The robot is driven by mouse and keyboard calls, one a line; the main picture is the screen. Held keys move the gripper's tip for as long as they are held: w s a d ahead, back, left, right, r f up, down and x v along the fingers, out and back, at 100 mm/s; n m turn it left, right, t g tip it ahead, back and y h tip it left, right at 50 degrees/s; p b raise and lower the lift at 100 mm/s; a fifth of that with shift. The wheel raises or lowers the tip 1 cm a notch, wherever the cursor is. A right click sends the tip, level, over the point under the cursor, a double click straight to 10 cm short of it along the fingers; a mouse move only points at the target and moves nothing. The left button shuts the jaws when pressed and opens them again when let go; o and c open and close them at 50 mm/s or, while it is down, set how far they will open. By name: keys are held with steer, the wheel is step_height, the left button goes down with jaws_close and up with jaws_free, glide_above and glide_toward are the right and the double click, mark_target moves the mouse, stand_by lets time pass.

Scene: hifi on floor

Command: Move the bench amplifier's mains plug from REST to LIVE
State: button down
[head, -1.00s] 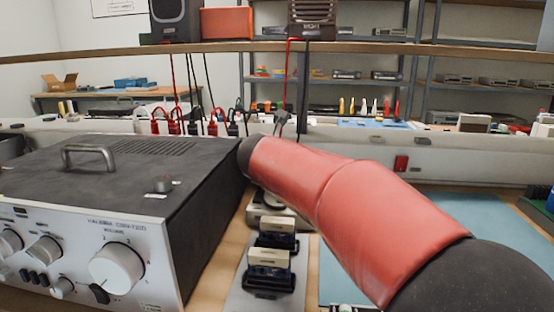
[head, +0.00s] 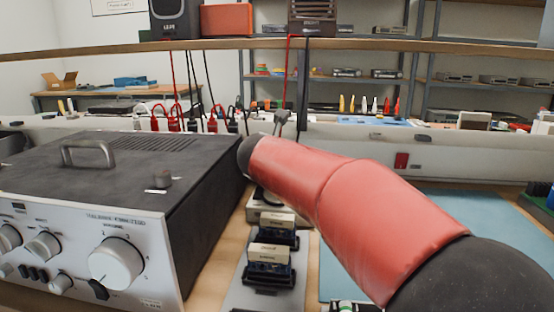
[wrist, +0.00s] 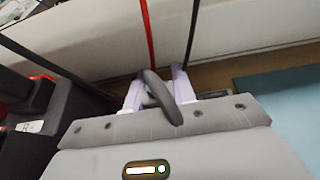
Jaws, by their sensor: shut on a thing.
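The bench amplifier (head: 125,225), a dark box with a silver front, stands at the left. My gripper (wrist: 157,92) shows in the wrist view, its pale fingers closed on a dark grey curved piece, probably the mains plug (wrist: 162,98) or its cord. REST and LIVE markings are not readable in either view.
A pale trunking rail (head: 350,145) runs across the back, with several red and black plugs (head: 174,122) along it. Two blocks (head: 269,258) sit on a grey strip right of the amplifier. A blue mat (head: 480,220) lies at the right. A shelf (head: 380,47) crosses above.

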steer(key=shift+f, duration=0.65)
stand_by(2.4)
steer(key=c, duration=1.1)
jaws_free()
steer(key=v, duration=0.7)
steer(key=shift+s+a+r, duration=0.1)
steer(key=shift+s+r, duration=0.25)
steer(key=shift+r, duration=0.05)
step_height(320, 180, up, 5)
steer(key=shift+f+p, duration=0.2)
steer(key=shift+p, duration=0.9)
